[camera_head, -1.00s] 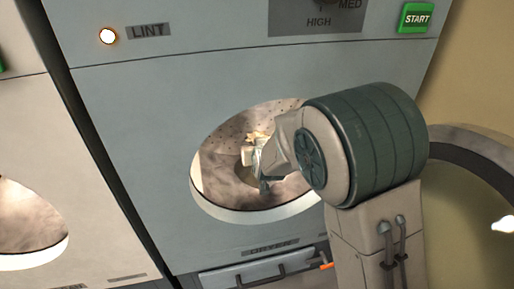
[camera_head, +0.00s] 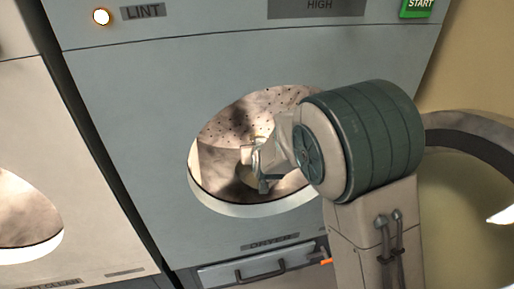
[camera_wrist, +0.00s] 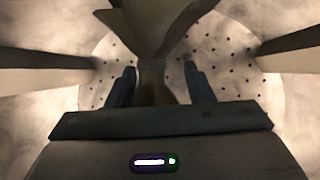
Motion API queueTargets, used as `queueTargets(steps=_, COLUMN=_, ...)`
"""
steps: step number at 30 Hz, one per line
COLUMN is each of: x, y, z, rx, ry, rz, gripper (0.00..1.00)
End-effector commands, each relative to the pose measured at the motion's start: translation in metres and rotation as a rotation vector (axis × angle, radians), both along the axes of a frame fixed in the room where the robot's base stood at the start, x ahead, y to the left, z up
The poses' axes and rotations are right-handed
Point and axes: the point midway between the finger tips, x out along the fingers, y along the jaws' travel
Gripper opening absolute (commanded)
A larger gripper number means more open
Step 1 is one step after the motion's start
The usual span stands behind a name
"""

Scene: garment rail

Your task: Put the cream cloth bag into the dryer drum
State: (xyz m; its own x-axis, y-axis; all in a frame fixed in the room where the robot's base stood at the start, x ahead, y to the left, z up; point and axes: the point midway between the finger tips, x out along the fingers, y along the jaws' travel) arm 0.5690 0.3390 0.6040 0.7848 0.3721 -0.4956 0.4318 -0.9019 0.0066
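The dryer drum (camera_head: 232,130) is a round, perforated metal cavity in the grey dryer front, and it stands open. My gripper (camera_head: 256,168) reaches in through the opening from the right. In the wrist view its two dark blue fingers (camera_wrist: 160,86) stand apart. A gap shows on each side of the neck. The body of the bag is hidden behind my gripper. In the head view the bag is hard to make out.
The opening's pale rim (camera_head: 250,209) lies just below my gripper. Dark vanes (camera_wrist: 40,62) stick inward on both sides of the drum. A drawer with a handle (camera_head: 262,268) is below. A second round opening (camera_head: 25,215) is at left, and a large round door (camera_head: 475,190) at right.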

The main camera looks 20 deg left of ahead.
Motion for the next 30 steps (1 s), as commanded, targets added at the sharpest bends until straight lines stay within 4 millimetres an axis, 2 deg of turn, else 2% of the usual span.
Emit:
queueTargets(steps=7, x=-0.010, y=-0.004, z=0.008, rx=-0.001, ry=0.002, rz=0.002, gripper=0.47)
queueTargets(steps=21, x=-0.087, y=-0.041, z=0.059, rx=0.001, ry=-0.002, rz=0.001, gripper=0.47)
queueTargets(steps=30, x=-0.108, y=-0.051, z=0.069, rx=0.000, ry=-0.001, rz=0.001, gripper=0.47)
